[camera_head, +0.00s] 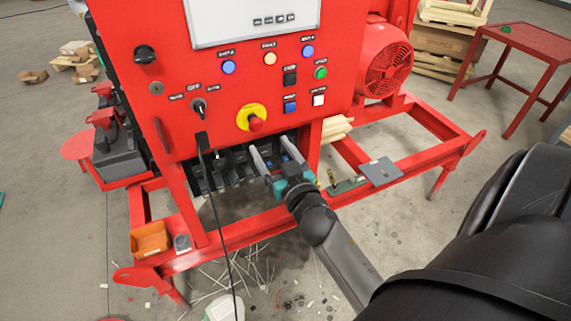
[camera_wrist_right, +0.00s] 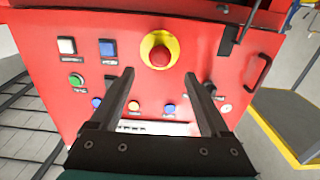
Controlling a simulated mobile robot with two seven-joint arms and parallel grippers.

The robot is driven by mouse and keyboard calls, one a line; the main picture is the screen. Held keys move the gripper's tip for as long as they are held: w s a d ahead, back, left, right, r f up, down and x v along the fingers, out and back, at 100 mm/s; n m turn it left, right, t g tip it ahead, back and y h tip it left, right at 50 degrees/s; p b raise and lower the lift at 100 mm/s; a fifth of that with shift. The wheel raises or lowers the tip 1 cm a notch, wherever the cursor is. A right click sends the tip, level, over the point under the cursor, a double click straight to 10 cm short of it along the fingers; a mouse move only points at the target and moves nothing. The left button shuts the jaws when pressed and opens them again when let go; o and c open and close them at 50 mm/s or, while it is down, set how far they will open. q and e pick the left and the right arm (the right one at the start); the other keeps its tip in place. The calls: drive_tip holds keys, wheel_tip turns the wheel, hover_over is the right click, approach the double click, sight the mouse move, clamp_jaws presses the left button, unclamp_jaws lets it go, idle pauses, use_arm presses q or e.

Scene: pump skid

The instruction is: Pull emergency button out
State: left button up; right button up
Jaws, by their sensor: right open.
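The emergency button is a red mushroom knob (camera_head: 256,124) on a yellow round plate, low on the front of the red control panel (camera_head: 175,110) in the head view. It also shows in the right wrist view as a red knob (camera_wrist_right: 159,56) at the upper middle. My right gripper (camera_head: 272,150) is just below and to the right of the button, fingers apart and pointing up toward the panel. In the right wrist view, the gripper (camera_wrist_right: 160,90) has nothing between its fingers, and the button lies beyond the fingertips. My left gripper is not in view.
Other buttons and a black rotary switch (camera_head: 198,106) sit around the emergency button. A red motor (camera_head: 385,62) stands to the right. The red skid frame (camera_head: 190,258) runs below, with an orange bin (camera_head: 150,239) on it. A black cable hangs down in front. A red table (camera_head: 522,40) stands at far right.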

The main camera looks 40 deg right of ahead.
drive_tip(key=v, duration=0.7)
drive_tip(key=shift+s+b, duration=0.15)
drive_tip(key=shift+b, duration=0.3)
drive_tip(key=s+a+f+n+g+y+b, duration=0.1)
drive_tip(key=s+a+f+g+b, duration=0.15)
drive_tip(key=f, duration=1.05)
drive_tip(key=s+a+f+g+y+b, duration=0.1)
drive_tip(key=s+a+f+g+b, duration=0.15)
drive_tip(key=f, duration=1.05)
drive_tip(key=s+a+f+n+g+y+b, duration=0.1)
drive_tip(key=s+a+f+g+y+b, duration=0.15)
drive_tip(key=f, duration=1.05)
drive_tip(key=s+a+f+n+g+b, duration=0.1)
drive_tip(key=s+f+n+g+b, duration=0.2)
drive_tip(key=s+f, duration=2)
drive_tip(key=s+g+b, duration=0.2)
drive_tip(key=g+b, duration=0.2)
drive_tip(key=g, duration=0.2)
drive_tip(key=shift+s+a+f, duration=0.15)
drive_tip(key=shift+a, duration=0.15)
